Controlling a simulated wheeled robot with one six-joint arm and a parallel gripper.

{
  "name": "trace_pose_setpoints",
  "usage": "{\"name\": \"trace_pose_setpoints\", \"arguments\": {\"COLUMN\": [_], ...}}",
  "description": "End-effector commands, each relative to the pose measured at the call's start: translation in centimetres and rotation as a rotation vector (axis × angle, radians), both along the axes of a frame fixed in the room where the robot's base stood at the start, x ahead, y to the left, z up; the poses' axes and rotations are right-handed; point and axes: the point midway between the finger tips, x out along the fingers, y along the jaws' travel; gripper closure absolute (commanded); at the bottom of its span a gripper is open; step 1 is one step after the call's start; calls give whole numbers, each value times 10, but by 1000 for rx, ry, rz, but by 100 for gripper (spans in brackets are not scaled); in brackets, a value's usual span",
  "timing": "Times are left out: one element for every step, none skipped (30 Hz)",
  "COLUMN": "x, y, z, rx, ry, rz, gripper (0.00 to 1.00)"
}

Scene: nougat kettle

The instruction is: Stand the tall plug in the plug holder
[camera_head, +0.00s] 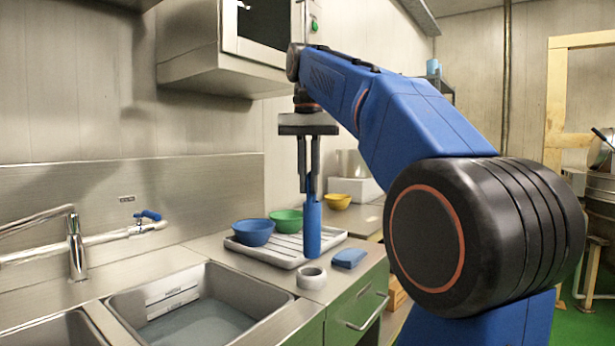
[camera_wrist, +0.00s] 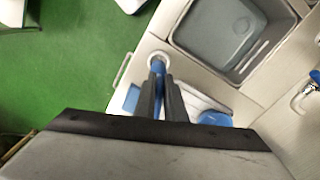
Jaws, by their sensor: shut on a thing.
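The tall plug is a blue cylinder (camera_head: 312,230) with a thinner upper part, hanging upright below my gripper (camera_head: 309,188). My gripper is shut on that upper part. The plug holder is a short pale ring (camera_head: 311,278) on the counter near the sink's corner. In the head view the plug's lower end shows just above the ring, with a small gap. In the wrist view the fingers (camera_wrist: 161,88) point at the plug (camera_wrist: 158,68), whose end overlaps the ring (camera_wrist: 152,55). The ring's inside is mostly hidden.
A blue sponge (camera_head: 349,258) lies right of the ring. Behind stands a drying tray (camera_head: 335,239) with a blue bowl (camera_head: 253,233) and a green bowl (camera_head: 286,221). The sink basin (camera_head: 200,315) opens at front left. A yellow bowl (camera_head: 338,201) sits farther back.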

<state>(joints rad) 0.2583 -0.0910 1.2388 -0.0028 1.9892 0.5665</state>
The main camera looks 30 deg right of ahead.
Motion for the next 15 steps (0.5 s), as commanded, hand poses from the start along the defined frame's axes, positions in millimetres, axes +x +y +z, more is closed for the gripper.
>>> {"name": "trace_pose_setpoints", "arguments": {"x": [0,0,0,0,0,0,-1,0,0,0,0,0,0,0,0], "y": [0,0,0,0,0,0,0,0,0,0,0,0,0,0,0], "z": [-3,-5,-7,-8,-10,-13,-14,-16,-18,-20,-21,-24,-25,-27,-29], "rx": [1,0,0,0,0,0,0,1,0,0,0,0,0,0,1], "ry": [2,1,0,0,0,1,1,1,0,0,0,0,0,0,1], "rz": [0,0,0,0,0,0,0,0,0,0,0,0,0,0,0], "gripper": [100,100,100,100,100,100,100,100,100,100,100,100,100,100,100]}}
